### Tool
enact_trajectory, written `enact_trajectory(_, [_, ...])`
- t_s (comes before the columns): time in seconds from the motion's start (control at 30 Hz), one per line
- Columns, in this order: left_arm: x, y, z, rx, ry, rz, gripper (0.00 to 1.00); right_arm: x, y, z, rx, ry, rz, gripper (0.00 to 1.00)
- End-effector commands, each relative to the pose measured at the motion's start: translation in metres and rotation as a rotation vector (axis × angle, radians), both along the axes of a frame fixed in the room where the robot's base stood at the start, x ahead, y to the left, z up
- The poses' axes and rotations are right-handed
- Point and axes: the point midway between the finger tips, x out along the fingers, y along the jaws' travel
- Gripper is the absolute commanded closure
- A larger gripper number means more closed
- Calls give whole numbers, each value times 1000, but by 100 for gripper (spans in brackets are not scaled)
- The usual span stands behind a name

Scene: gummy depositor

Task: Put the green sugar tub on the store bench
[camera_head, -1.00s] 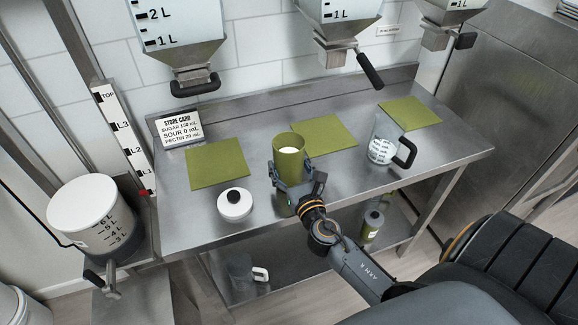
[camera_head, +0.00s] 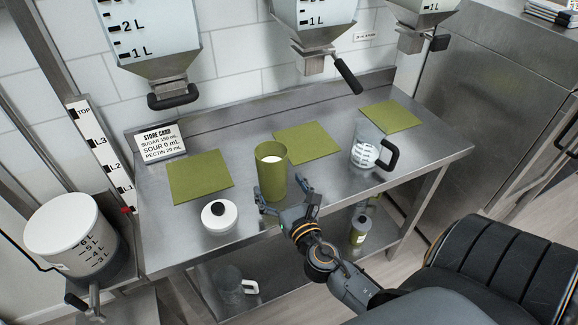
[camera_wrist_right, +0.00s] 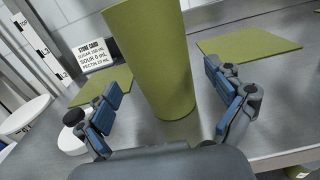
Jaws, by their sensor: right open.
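The green sugar tub (camera_head: 272,177) stands upright on the store bench (camera_head: 330,190), with something white inside its open top. It stands near the front edge, in front of the middle green mat. My right gripper (camera_head: 284,196) is open just in front of the tub, its fingers spread to either side. In the right wrist view the tub (camera_wrist_right: 158,60) rises beyond the open blue-padded fingers (camera_wrist_right: 168,102), with gaps on both sides. My left gripper is out of view.
Green mats lie at left (camera_head: 200,178), middle (camera_head: 307,144) and right (camera_head: 391,116). A white round lidded container (camera_head: 219,217) sits left of the tub, a clear measuring jug (camera_head: 367,150) to its right. A store card (camera_head: 160,140) stands at back left. Hoppers (camera_head: 150,50) hang above.

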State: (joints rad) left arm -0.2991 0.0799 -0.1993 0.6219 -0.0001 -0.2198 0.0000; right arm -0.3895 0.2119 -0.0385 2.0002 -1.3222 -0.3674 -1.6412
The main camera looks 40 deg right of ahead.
Motion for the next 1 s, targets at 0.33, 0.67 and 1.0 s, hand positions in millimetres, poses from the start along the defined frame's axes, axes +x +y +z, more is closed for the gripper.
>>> enact_trajectory(0.33, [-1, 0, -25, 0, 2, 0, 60, -64, 16, -3, 1, 1, -1, 7])
enact_trajectory(0.67, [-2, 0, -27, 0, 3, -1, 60, -74, 18, 0, 1, 0, -1, 7])
enact_trajectory(1.0, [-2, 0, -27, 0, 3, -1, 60, -74, 18, 0, 1, 0, -1, 7])
